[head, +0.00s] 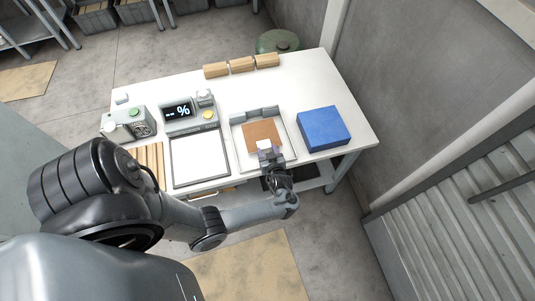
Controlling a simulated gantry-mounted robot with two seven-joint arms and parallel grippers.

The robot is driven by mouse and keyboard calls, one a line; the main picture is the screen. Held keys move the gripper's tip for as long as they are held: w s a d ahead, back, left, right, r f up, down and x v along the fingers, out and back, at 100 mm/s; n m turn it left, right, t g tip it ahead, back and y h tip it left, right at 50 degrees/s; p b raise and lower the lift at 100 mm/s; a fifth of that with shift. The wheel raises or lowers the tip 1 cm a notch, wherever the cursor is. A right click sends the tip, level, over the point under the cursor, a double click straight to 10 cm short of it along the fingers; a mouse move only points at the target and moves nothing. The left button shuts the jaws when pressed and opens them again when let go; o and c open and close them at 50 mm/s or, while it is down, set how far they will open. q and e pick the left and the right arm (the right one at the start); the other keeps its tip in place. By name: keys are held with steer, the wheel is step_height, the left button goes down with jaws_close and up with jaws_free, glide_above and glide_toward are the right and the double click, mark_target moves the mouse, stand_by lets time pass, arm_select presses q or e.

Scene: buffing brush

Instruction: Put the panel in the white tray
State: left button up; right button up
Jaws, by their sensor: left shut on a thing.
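A square brown panel (261,132) is over the white-rimmed tray (236,138) near the front edge of the table. My left gripper (267,151) is shut at the panel's front edge, where a small white patch (264,144) shows. Whether the panel touches the tray floor cannot be told from this angle. The gripper hides the front part of the panel and of the tray. My right gripper is not in view.
A blue block (323,129) stands right of the tray. A dark-framed white plate (199,157) and a display unit (178,111) are to its left. Wooden blocks (241,65) line the back edge. Wooden strips (150,162) lie at left. The table's middle is clear.

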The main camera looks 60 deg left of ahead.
arm_select(q)
steer(key=shift+f+b, duration=1.9)
steer(key=shift+f, duration=0.2)
steer(key=shift+r, duration=0.1)
steer(key=o, duration=1.1)
steer(key=shift+c, duration=0.2)
